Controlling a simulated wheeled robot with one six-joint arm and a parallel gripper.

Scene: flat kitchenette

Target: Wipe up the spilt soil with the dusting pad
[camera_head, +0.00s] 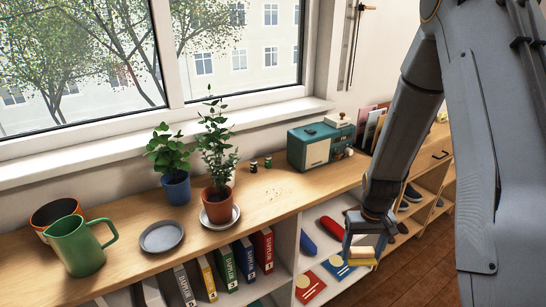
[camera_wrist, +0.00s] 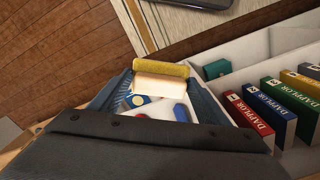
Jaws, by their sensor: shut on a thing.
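The dusting pad (camera_head: 362,253), cream with a yellow layer, is held between the fingers of my gripper (camera_head: 362,240). It also shows in the wrist view (camera_wrist: 160,82), gripped between the two blue-grey fingers. My gripper is in front of the open shelf, below the wooden top. The spilt soil (camera_head: 272,193) shows as small faint specks on the wooden top, right of the potted plants and left of the teal radio. My gripper is apart from it, lower and to the right. The soil is not in the wrist view.
A plant in a terracotta pot (camera_head: 218,203) on a saucer stands left of the soil. Two small dark jars (camera_head: 261,164) stand behind it. The teal radio (camera_head: 321,146) is to its right. Binders (camera_head: 246,257) and a red item (camera_head: 332,228) lie in the shelf below.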

